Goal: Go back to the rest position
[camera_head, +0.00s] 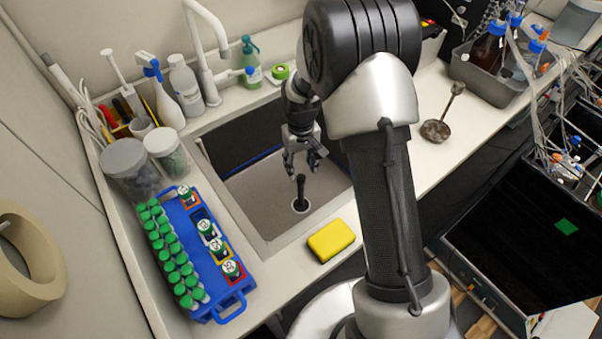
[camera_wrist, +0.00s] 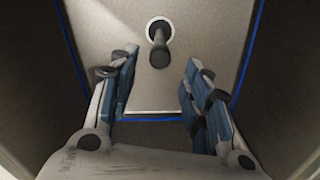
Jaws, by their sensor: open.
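My gripper (camera_head: 303,158) hangs over the sink (camera_head: 243,188), with its fingers pointing down into the basin. In the wrist view my gripper (camera_wrist: 155,95) is open, with a wide gap and nothing between the blue-padded fingers. A dark upright plug or pipe (camera_head: 300,188) stands in the drain, below the fingertips and apart from them. It also shows in the wrist view (camera_wrist: 159,50), beyond the fingers. My arm covers the right part of the sink in the head view.
A blue rack (camera_head: 238,288) with green-capped tubes stands left of the sink. A yellow sponge (camera_head: 331,240) lies at the front edge. The faucet (camera_head: 207,50), bottles and a green soap bottle (camera_head: 251,62) stand behind. A grey bin (camera_head: 480,82) of bottles is at right.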

